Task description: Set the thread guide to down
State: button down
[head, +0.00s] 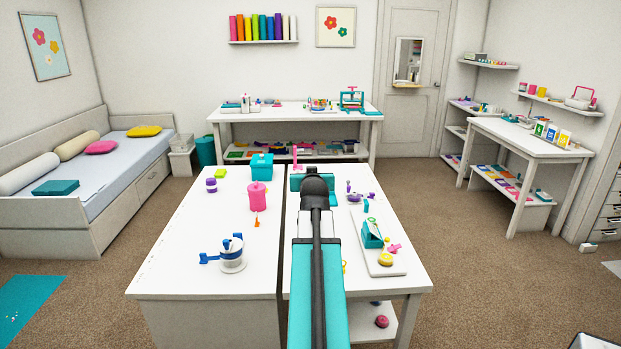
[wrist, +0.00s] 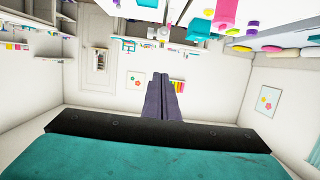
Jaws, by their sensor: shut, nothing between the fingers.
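I cannot make out for certain which part is the thread guide. In the head view my arm hides the fingers.
The white table (head: 185,240) also holds a pink canister (head: 259,197), a teal box (head: 262,166), purple spools (head: 211,184) and an orange piece (head: 257,221). A white tray (head: 398,267) with small items lies on the right. The table's front left is clear.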

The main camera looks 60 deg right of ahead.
jog(key=shift+p+x, duration=1.15)
jog(key=shift+x, duration=3.25)
jog(key=shift+w+d, duration=0.15)
jog(key=shift+d, duration=0.2)
jog(key=shift+w+d+f, duration=0.1)
jog(key=shift+f, duration=0.15)
jog(key=shift+f+p, duration=0.8)
jog(key=shift+f, duration=1)
jog(key=shift+f, duration=0.15)
